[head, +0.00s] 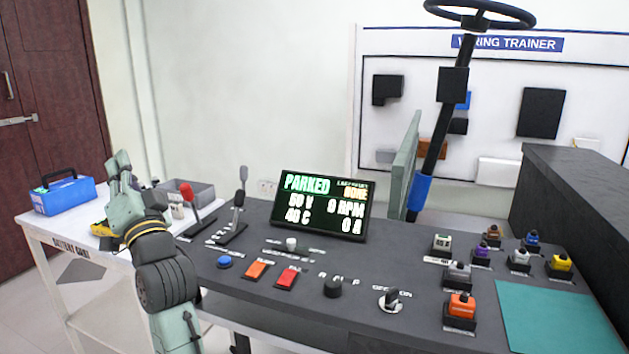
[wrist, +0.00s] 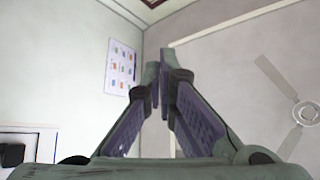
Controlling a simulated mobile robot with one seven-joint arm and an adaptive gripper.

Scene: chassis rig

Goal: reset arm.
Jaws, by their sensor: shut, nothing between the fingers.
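My gripper (head: 120,167) is raised at the left of the console in the head view, with its fingers pointing up. In the wrist view its two fingers (wrist: 162,75) come together at the tips, with nothing held between them. My forearm rises in front of the left part of the dark console (head: 330,265) and hides part of the white cart behind it. The gripper appears apart from the console controls.
A red-knobbed lever (head: 188,194) and a black lever (head: 239,198) stand right of my arm. A display (head: 320,206) reads PARKED. The white cart (head: 45,228) carries a blue box (head: 63,195) and a grey tray (head: 190,193). A steering wheel (head: 480,14) rises behind.

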